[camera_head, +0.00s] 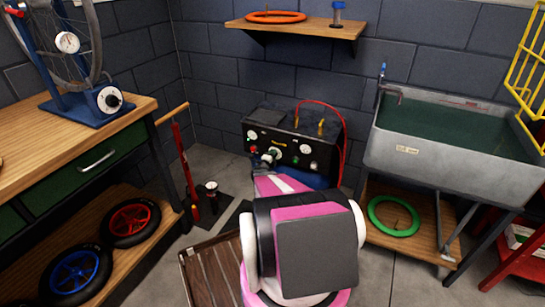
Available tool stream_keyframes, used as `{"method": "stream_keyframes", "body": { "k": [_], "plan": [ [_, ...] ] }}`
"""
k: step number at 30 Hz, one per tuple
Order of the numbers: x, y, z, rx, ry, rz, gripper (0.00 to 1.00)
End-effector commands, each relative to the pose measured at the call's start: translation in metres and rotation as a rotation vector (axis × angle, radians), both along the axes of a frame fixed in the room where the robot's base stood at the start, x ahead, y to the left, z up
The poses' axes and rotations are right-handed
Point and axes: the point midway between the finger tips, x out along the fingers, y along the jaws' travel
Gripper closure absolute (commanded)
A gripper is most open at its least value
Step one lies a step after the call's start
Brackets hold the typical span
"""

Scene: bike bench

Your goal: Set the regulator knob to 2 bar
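The black compressor unit (322,136) stands on the floor against the back wall. Its front panel carries round white dials, one at the left (252,135) and one at the right (306,149). Small knobs and coloured buttons sit between and below them, including a green one (295,160). The numbers and pointer positions are too small to read, so I cannot tell which knob is the regulator or its setting. My pink and black arm reaches to the panel's lower left. My gripper (270,157) is close in front of the panel; its fingers are hard to make out, and contact is unclear.
A wooden bench (130,110) with a blue wheel stand (85,106) is at the left. A red floor pump (181,160) stands beside it. A grey sink (400,155) is at the right. A red hose (341,120) loops over the compressor. A wooden slatted pallet (208,272) lies near my arm.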

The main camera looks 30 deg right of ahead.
Motion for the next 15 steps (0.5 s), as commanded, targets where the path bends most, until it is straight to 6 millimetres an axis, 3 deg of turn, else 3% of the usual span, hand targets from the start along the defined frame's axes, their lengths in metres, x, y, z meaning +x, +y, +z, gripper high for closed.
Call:
{"method": "stream_keyframes", "body": {
  "k": [1,2,3,15],
  "plan": [
    [-0.0003,0.0007,0.0063,-0.013,-0.005,0.000,0.46],
    [-0.0004,0.0007,0.0061,-0.012,-0.004,0.000,0.36],
    [-0.0005,0.0006,0.0056,-0.011,-0.004,0.000,0.34],
    [-0.0047,0.0050,0.0026,-0.006,-0.001,0.000,0.34]
  ]
}}
